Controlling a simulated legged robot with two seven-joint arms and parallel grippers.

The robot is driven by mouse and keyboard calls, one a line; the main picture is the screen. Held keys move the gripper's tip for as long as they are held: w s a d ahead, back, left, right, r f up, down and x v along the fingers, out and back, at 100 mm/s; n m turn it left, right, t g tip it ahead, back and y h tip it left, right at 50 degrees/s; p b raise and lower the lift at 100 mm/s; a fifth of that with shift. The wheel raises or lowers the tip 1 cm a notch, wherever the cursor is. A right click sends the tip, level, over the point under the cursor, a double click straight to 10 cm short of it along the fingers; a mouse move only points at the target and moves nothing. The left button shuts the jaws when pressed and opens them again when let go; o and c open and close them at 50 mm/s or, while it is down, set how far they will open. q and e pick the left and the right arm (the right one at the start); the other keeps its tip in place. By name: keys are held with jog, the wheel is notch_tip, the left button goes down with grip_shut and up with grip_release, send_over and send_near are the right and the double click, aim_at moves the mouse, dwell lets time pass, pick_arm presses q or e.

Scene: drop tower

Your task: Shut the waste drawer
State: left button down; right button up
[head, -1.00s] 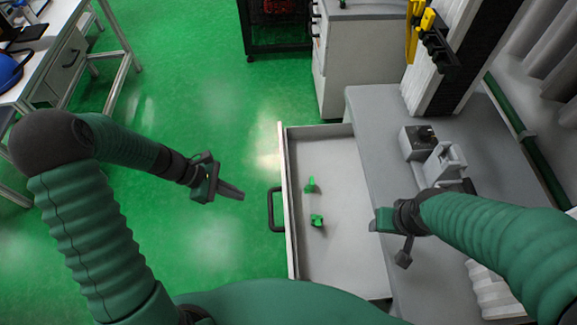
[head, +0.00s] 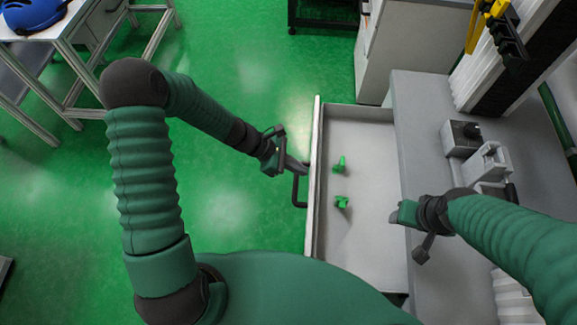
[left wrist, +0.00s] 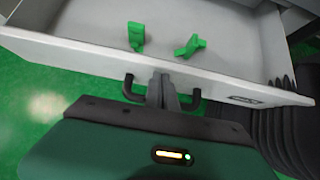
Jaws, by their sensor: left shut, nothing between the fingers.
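The waste drawer (head: 318,140) stands pulled out from the grey bench, with a white front panel and a dark bar handle (head: 297,190). Two small green pieces (head: 341,203) lie on its floor. My left gripper (head: 305,168) is shut and empty, its fingertips close to the outer face of the drawer front by the handle. In the left wrist view the fingers (left wrist: 162,90) point at the drawer front between the two ends of the handle (left wrist: 130,90); I cannot tell whether they touch. My right gripper (head: 398,213) is over the bench edge beside the drawer; its jaw state is unclear.
The grey bench (head: 420,110) carries a grey device with a dark knob (head: 460,135). A white cabinet (head: 415,45) stands behind the drawer. A table with a blue helmet (head: 35,14) is at the upper left. The green floor left of the drawer is clear.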

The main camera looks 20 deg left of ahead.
pick_arm(q)
jog(key=shift+d, duration=0.45)
jog(key=w+d+p, duration=0.2)
jog(key=d, duration=1.1)
jog(key=w+d+p, duration=0.2)
jog(key=w+d, duration=0.1)
jog(key=d, duration=1)
jog(key=shift+w+r+p, duration=0.15)
jog(key=shift+p, duration=0.2)
